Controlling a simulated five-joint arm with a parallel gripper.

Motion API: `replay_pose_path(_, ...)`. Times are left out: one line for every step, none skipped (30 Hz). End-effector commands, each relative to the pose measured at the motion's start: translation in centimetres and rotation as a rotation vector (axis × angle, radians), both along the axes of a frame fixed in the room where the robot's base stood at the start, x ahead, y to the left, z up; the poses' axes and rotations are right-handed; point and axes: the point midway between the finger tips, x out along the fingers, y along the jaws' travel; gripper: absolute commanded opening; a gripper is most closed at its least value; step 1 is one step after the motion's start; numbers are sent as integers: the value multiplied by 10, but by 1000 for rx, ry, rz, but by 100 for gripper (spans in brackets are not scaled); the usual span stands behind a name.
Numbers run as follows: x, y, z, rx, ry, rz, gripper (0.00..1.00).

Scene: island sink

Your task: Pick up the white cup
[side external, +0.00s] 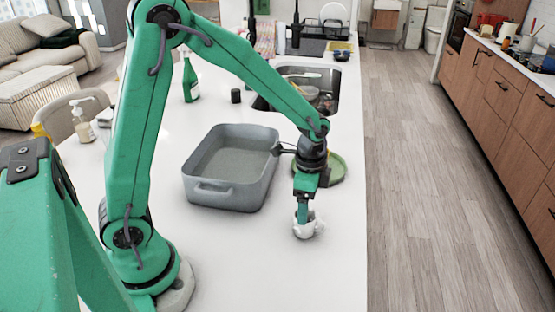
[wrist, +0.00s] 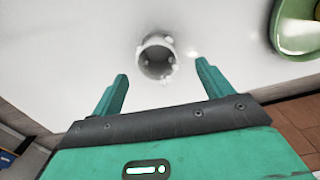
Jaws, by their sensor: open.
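The white cup (side external: 309,229) stands on the white countertop near its right edge in the side external view. In the wrist view, the cup (wrist: 157,57) shows its round opening, with small knobs on its sides. My gripper (side external: 302,216) points down at the cup, and its lower end overlaps the cup in the side external view. In the wrist view, my gripper (wrist: 162,70) is open, with its two green fingers spread apart. The cup appears between and just beyond the fingertips, and neither finger visibly touches it. Exact height above the cup is hard to tell.
A grey-blue baking dish (side external: 203,186) sits left of the gripper. A green plate (side external: 336,170) lies behind the gripper and shows at the top right in the wrist view (wrist: 290,43). A sink (side external: 262,103), a green bottle (side external: 191,82) and a soap dispenser (side external: 83,125) are farther back. The front counter is clear.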

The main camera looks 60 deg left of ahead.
Motion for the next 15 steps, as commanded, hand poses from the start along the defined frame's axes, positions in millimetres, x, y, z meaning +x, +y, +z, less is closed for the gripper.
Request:
replay_pose_path(0,0,-5,0,1,0,79)
replay_pose_path(-1,0,-8,0,1,0,79)
replay_pose_path(-1,0,-11,0,3,1,79)
replay_pose_path(0,0,-13,0,1,1,79)
replay_pose_path(0,0,-14,0,0,1,79)
replay_pose_path(0,0,-15,0,0,1,79)
replay_pose_path(0,0,-16,0,0,1,79)
replay_pose_path(0,0,-16,0,-1,1,79)
replay_pose_path(0,0,-16,0,-1,1,79)
replay_pose_path(0,0,-16,0,-1,1,79)
replay_pose_path(0,0,-16,0,-1,1,79)
replay_pose_path(0,0,-17,0,0,1,79)
replay_pose_path(-1,0,-18,0,0,1,79)
replay_pose_path(-1,0,-19,0,0,1,79)
replay_pose_path(-1,-1,-21,0,1,1,79)
